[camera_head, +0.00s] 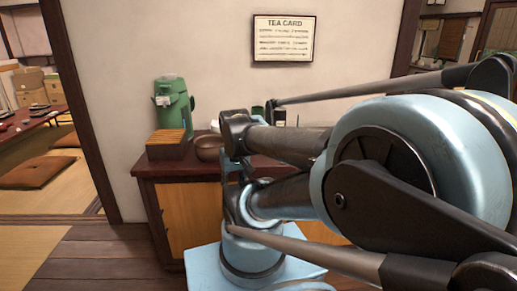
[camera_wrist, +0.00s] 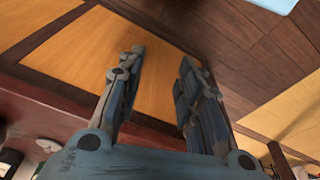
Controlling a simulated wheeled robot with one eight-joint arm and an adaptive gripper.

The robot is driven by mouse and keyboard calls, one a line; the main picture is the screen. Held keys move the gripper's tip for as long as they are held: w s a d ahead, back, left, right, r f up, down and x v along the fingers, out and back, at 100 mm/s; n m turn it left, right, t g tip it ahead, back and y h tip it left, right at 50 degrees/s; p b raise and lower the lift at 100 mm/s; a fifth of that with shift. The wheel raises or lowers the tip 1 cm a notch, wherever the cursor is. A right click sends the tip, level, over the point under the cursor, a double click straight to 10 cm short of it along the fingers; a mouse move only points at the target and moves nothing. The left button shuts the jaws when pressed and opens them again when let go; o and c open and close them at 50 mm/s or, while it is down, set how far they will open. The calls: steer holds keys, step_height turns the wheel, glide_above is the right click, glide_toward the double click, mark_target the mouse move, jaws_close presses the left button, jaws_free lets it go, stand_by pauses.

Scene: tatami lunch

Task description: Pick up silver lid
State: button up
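I cannot make out a silver lid in either view. My gripper (camera_wrist: 162,60) is open, with its two dark fingers apart and nothing between them. In the wrist view the fingers are in front of the cabinet's wooden panels, near the edge of its dark red top. In the head view my arm covers much of the cabinet top, and I cannot make out the gripper there.
The cabinet (camera_head: 160,172) bears a green air pot (camera_head: 173,105), a wooden box (camera_head: 166,147) and a brown bowl (camera_head: 209,147). A sign (camera_head: 284,38) hangs above. Floor cushions (camera_head: 37,172) lie left. Wooden floor at front left is clear.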

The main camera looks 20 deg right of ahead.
steer(key=o, duration=1.1)
steer(key=shift+d+r+m, duration=0.2)
steer(key=shift+r+m, duration=0.2)
steer(key=shift+r, duration=0.6)
steer(key=w+d+r+m+g, duration=0.1)
steer(key=w+d+r+m, duration=0.35)
steer(key=w, duration=0.25)
steer(key=w+d+r+m, duration=0.3)
steer(key=w+r+m, duration=0.2)
steer(key=w+m, duration=0.15)
steer(key=w+d+r+m+g, duration=0.1)
steer(key=w+d+r+m, duration=0.35)
steer(key=w, duration=0.35)
steer(key=w+d+m, duration=0.7)
steer(key=w+d, duration=0.1)
steer(key=w, duration=0.2)
steer(key=f, duration=1.1)
steer(key=shift+s+d+f, duration=0.15)
steer(key=shift+s+d, duration=0.05)
steer(key=shift+s, duration=0.05)
steer(key=shift+d+f, duration=0.15)
steer(key=shift+f, duration=1.25)
steer(key=shift+d+f, duration=0.15)
steer(key=shift+f, duration=1.2)
